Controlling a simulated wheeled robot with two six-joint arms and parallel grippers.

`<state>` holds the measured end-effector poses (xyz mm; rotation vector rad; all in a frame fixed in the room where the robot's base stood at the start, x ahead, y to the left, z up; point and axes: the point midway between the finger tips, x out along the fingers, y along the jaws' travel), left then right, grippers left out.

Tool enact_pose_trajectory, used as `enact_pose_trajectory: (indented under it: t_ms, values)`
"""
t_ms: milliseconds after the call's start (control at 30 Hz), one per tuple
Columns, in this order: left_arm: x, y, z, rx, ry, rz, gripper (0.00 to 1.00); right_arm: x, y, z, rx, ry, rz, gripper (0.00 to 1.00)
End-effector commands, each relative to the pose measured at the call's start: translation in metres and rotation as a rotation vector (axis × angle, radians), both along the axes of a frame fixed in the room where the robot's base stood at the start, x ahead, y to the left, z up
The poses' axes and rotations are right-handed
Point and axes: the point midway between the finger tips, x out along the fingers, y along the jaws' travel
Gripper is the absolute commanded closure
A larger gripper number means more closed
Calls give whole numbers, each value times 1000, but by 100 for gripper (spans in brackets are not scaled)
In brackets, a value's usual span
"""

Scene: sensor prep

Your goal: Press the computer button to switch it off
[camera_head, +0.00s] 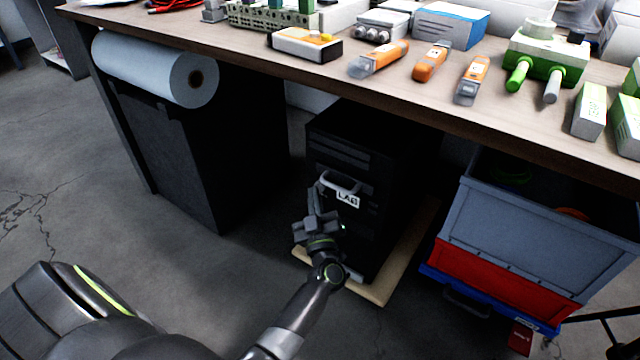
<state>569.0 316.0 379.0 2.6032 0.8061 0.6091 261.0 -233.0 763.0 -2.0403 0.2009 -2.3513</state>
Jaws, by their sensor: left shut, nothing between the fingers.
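A black computer tower (372,160) stands upright under the table on a pale wooden board (400,262). Its front has a grey handle (340,183) and a white "LAB" label (347,198). A small green light (343,227) glows low on the front, just right of my gripper. My left gripper (319,192) is shut and empty, in front of the tower's face with its fingers pointing up near the left end of the handle. I cannot tell whether it touches the tower. The gripper and arm hide part of the lower front, and I cannot make out the button. My right gripper is out of view.
The wooden table (240,42) overhangs the tower and carries boxes, orange-handled tools and a green device (548,55). A dark cabinet (215,150) and a paper roll (160,70) are left of it. Stacked crates (540,228) stand on the right. Floor in front is open.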

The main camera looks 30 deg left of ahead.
Motion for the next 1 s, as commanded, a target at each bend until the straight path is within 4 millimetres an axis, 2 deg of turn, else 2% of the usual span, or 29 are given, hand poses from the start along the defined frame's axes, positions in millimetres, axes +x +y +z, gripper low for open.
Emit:
enact_pose_trajectory:
  t_ms: [67,433,1000]
  values:
    - [-3,0,2,-1,1,0,100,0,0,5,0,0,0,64]
    - [-8,1,1,-1,1,0,100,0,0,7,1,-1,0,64]
    - [-61,5,1,0,2,1,100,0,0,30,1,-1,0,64]
